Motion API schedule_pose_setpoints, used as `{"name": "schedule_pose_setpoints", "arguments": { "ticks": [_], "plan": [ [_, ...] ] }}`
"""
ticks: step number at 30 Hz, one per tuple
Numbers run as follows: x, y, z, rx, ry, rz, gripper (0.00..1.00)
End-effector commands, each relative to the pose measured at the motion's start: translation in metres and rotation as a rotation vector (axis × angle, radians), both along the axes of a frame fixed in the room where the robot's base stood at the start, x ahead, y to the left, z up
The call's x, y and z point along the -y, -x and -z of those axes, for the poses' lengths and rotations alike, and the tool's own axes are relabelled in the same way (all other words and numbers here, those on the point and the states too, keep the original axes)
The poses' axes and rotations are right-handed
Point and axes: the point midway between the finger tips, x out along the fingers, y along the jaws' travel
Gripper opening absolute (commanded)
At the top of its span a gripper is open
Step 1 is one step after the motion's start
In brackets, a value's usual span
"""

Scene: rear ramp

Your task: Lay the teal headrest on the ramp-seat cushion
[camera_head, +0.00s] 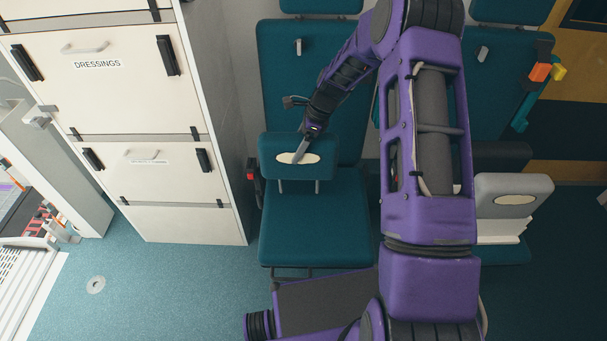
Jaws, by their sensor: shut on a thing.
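The teal headrest (275,145) has a cream oval patch on its face and two thin posts below it. It is upright in front of the teal seat's backrest. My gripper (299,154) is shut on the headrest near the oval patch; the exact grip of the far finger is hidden. The ramp-seat cushion (315,225) is the bare teal seat below the headrest. The posts appear just over the cushion's rear part; I cannot tell whether they touch it.
My purple arm covers the middle right. A white drawer cabinet (135,100) marked DRESSINGS stands close at the left. A second seat at the right bears a grey headrest-like piece (510,183) with a cream oval. Open blue floor (170,285) lies in front of the cabinet.

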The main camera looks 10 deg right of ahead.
Motion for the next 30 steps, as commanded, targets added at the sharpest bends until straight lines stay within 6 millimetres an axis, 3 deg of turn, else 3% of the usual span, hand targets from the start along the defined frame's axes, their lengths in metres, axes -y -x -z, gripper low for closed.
{"name": "schedule_pose_setpoints", "arguments": {
  "ticks": [15, 26, 27, 30],
  "plan": [
    [-0.001, -0.001, 0.054, 0.002, -0.001, -0.005, 0.00],
    [-0.001, -0.001, 0.058, 0.004, 0.000, -0.005, 0.00],
    [-0.001, 0.000, 0.060, 0.002, 0.000, -0.005, 0.87],
    [-0.001, 0.000, 0.059, 0.002, 0.000, -0.005, 1.00]
  ]
}}
